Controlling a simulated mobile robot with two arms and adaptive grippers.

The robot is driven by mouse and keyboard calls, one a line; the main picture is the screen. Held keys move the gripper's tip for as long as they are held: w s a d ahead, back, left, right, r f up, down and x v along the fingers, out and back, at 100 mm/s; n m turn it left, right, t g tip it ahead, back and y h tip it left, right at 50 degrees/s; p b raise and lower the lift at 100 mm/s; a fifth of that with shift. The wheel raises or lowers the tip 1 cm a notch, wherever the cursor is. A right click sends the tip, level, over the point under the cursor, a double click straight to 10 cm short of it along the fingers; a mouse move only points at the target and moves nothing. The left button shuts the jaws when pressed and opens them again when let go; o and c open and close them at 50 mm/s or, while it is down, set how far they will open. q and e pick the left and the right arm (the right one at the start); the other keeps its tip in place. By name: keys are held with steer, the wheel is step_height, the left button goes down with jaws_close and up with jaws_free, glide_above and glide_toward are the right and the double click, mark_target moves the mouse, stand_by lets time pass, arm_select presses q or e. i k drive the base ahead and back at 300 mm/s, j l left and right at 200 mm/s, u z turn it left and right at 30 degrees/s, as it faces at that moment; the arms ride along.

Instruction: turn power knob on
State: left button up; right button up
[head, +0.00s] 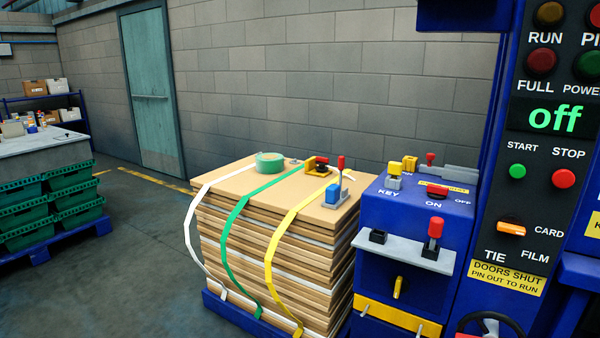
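A red knob (437,190) sits on top of the blue control box (375,213), between the labels ON and OFF. It looks like a low red bar on a dark base; I cannot tell for sure which label it points at. The display (555,118) on the black panel reads "off" in green letters. A label reading POWER shows above the display, partly cut by the right edge. Neither of my grippers is in view.
A red-topped lever (435,229) stands on a grey ledge (397,252) before the box. A yellow-topped key block (394,170) stands left of the knob. A strapped cardboard stack (240,190) is left of the box. Open floor (130,250) lies farther left.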

mark_target(434, 191)
steer(key=z, duration=0.75)
